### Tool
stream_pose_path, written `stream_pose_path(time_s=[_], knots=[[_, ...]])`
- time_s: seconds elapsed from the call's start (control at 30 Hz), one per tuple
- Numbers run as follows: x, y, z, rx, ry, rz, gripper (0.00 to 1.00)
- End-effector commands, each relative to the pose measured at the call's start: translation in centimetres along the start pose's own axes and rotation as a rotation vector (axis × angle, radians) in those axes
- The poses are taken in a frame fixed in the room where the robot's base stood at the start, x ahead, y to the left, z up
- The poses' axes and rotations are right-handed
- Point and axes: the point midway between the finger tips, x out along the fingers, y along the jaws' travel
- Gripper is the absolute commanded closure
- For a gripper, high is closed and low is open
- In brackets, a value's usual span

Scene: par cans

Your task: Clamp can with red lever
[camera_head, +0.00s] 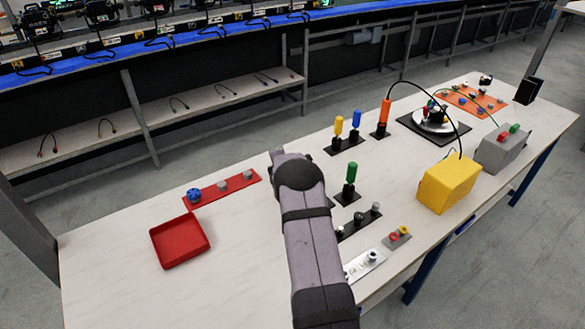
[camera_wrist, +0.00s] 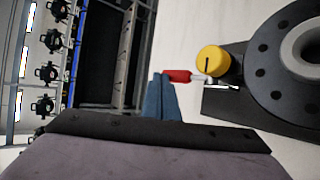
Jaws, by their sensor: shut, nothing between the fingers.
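The red lever (camera_wrist: 177,76) shows in the wrist view, lying sideways with a metal end beside a yellow round cap (camera_wrist: 213,60). Both are at the edge of a black base (camera_wrist: 240,105). A dark disc with a ring of holes (camera_wrist: 272,72) sits on that base, cut off by the right edge. My gripper (camera_wrist: 161,77) is shut and empty. Its blue-grey fingertips are close by the lever's left end; I cannot tell whether they touch. In the head view my arm hides the gripper and the lever. I cannot identify the can with certainty.
In the head view a red tray (camera_head: 180,242) and a red strip (camera_head: 222,187) lie left of my arm. A green-handled piece (camera_head: 350,172), a yellow box (camera_head: 446,184) and an orange post (camera_head: 383,115) stand to the right. The table's left part is mostly clear.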

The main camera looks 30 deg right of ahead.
Motion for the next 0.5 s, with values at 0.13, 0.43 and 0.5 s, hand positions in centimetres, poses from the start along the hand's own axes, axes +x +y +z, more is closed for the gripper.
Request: stream_pose_path(time_s=[0.13,0.43,0.5], knots=[[0.8,-0.2,-0.4,0.0,0.001,-0.001,1.0],[1.8,-0.5,-0.9,0.0,0.0,0.0,1.0],[1.9,-0.6,-1.0,0.0,0.0,0.0,1.0]])
